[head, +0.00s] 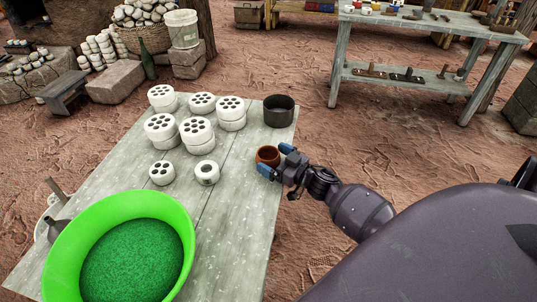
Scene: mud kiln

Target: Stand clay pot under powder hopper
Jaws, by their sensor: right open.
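A small brown clay pot (267,154) stands upright on the grey wooden table near its right edge. My right gripper (277,160) reaches in from the right. Its blue fingertips are apart, one at the pot's right side and one at its near side; I cannot tell whether they touch it. A big bright green bowl-shaped hopper (62,250) holding green powder (132,262) is at the table's near left, close to the camera. Its underside and outlet are hidden. My left gripper is not in view.
Several white perforated cylinders (198,131) stand on the table left of the pot. A dark round pan (279,111) stands behind it. A grey funnel-like part (56,228) is at the left edge. The table's middle front (232,225) is clear.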

